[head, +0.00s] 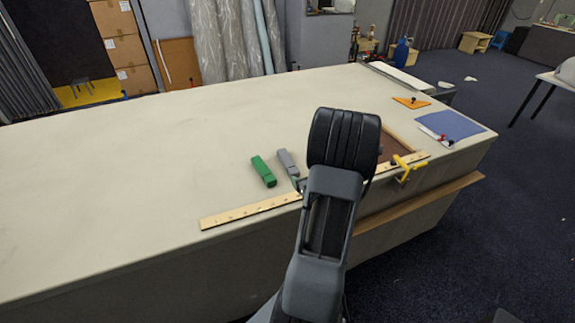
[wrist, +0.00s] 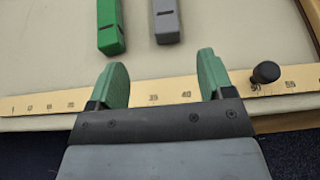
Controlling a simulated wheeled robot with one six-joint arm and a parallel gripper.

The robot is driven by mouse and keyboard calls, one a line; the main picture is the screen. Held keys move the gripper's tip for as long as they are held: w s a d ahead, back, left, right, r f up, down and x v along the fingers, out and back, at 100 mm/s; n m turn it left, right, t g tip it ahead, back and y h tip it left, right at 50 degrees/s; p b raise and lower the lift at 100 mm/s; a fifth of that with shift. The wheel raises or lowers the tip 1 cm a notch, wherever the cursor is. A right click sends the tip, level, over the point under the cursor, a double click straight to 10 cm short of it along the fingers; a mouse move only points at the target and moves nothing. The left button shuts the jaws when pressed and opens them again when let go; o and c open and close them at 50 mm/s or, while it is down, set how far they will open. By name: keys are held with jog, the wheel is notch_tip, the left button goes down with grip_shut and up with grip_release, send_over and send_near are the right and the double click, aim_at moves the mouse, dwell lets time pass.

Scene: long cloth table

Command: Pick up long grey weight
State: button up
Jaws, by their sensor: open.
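The long grey weight (head: 287,162) lies on the cloth table, just left of my arm in the head view. In the wrist view its near end (wrist: 167,24) shows at the top, and its far end is cut off by the frame. My gripper (wrist: 164,77) is open and empty, with two green fingers over the yellow ruler. The grey weight lies ahead of the fingertips, roughly in line with the gap between them, and apart from them. In the head view my arm hides most of the gripper.
A green weight (head: 263,171) lies close to the left of the grey one. A yellow ruler (head: 240,212) runs along the table's front edge. A black knob (wrist: 266,72) stands by my right finger. A yellow clamp (head: 405,166) sits at the edge. The table's left is clear.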

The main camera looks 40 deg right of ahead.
jog(key=p, duration=0.1)
send_near(293, 168)
jog(key=x, duration=0.4)
jog(key=shift+a+r, duration=0.1)
jog(key=shift+r, duration=0.1)
jog(key=shift+p+x, duration=1.1)
jog(key=shift+x, duration=1.6)
jog(key=shift+s+f, duration=0.1)
jog(key=shift+f, duration=0.05)
grip_shut()
